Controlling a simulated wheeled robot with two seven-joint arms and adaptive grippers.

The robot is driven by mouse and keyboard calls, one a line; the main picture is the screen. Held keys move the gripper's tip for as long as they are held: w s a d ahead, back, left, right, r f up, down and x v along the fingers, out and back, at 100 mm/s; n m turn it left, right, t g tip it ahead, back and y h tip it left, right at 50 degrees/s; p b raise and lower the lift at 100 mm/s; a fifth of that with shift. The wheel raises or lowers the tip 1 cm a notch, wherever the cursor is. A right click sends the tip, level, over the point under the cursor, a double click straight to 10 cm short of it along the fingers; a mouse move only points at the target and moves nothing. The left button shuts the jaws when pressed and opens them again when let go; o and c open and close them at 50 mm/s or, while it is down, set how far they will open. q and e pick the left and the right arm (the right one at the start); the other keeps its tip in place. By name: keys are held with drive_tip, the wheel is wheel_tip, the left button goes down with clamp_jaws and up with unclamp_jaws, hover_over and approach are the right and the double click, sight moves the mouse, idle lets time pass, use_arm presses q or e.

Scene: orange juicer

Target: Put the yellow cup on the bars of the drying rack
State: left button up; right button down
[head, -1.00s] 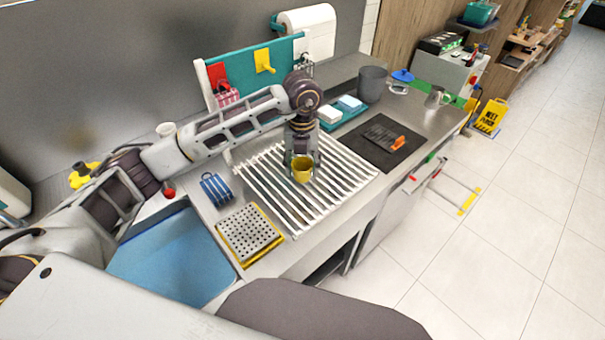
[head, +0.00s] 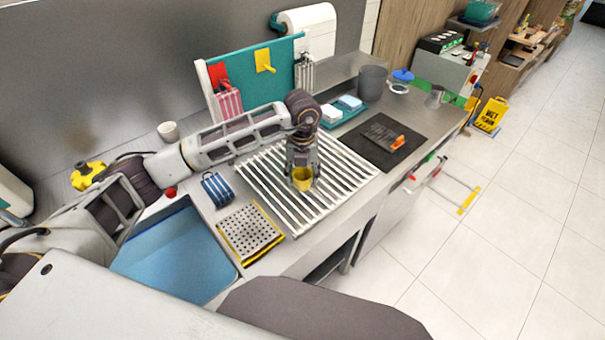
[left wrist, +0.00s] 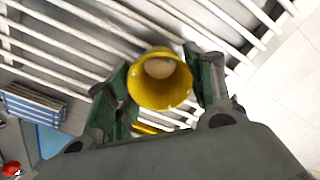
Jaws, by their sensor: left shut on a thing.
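The yellow cup (head: 302,180) is in my left gripper (head: 302,173), over the white bars of the drying rack (head: 338,170). In the left wrist view the cup (left wrist: 158,92) sits between the two green-padded fingers of the gripper (left wrist: 160,85), its open mouth facing the camera. The gripper is shut on the cup. The cup is low, at or just above the bars; I cannot tell whether its base touches them. My right gripper is not in view.
A perforated tray (head: 250,233) and a blue striped holder (head: 217,189) lie left of the rack. A black mat (head: 385,142) with an orange-handled tool lies to the right. A teal board (head: 255,78) stands behind. Bars around the cup are clear.

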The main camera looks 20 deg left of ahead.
use_arm(q)
drive_tip(key=shift+f, duration=0.15)
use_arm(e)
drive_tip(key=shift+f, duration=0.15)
use_arm(q)
drive_tip(key=o, duration=1)
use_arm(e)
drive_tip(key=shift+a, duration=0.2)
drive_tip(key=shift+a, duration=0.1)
use_arm(q)
drive_tip(key=shift+r, duration=0.3)
wheel_tip(320, 180, up, 12)
drive_tip(key=b, duration=0.1)
drive_tip(key=shift+f+b, duration=0.15)
drive_tip(key=shift+b, duration=0.25)
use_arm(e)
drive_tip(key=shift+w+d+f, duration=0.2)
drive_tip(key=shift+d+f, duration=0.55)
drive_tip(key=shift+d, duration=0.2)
